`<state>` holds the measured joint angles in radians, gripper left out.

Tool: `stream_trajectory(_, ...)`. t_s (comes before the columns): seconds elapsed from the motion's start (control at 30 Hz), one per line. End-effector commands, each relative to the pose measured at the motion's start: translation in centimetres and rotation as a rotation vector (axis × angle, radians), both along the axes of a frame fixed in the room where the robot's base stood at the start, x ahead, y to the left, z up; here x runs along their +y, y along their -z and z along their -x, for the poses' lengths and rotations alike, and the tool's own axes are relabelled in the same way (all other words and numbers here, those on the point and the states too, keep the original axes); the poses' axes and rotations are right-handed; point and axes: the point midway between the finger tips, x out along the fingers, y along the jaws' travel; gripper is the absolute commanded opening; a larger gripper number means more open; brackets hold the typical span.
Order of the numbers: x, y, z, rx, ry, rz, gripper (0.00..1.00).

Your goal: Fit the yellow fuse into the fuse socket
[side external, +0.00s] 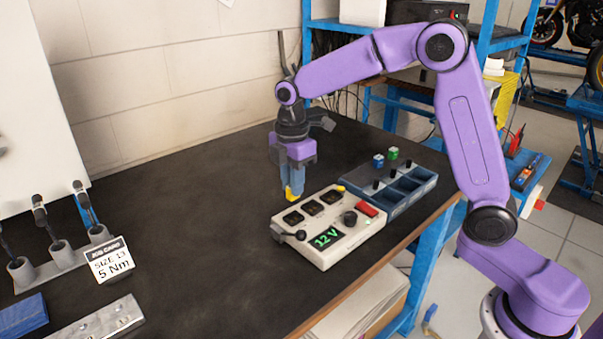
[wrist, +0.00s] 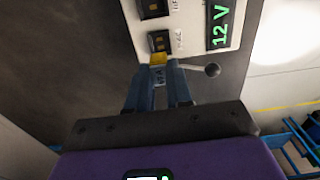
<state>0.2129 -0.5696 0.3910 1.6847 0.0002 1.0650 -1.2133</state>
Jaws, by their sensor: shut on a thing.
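In the wrist view the fuse (wrist: 158,58) shows yellow between the blue fingertips (wrist: 157,72). It is very near a dark fuse socket (wrist: 159,41) on the box. Whether the fuse touches the box cannot be told. The box top has several dark square sockets, one of them (side external: 293,218) nearest the gripper, and a green "12 V" display (side external: 326,237).
The box carries a red switch (side external: 366,209), a black knob (side external: 350,218) and a ball-ended lever (wrist: 212,70). A blue-grey tray (side external: 405,205) with a blue fuse (side external: 378,160) and a green fuse (side external: 393,153) stands beyond it. A job card (side external: 110,262) stands at left; the middle table is clear.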

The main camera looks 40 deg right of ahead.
Motion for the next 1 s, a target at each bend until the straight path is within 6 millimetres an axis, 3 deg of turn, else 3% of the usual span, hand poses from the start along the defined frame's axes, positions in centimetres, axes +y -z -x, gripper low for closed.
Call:
stream_trajectory(0.53, -0.1, 3.9, 0.1, 0.002, -0.001, 0.001, 0.00)
stream_trajectory(1.0, -0.1, 4.7, 0.0, 0.001, -0.001, 0.000, 0.00)
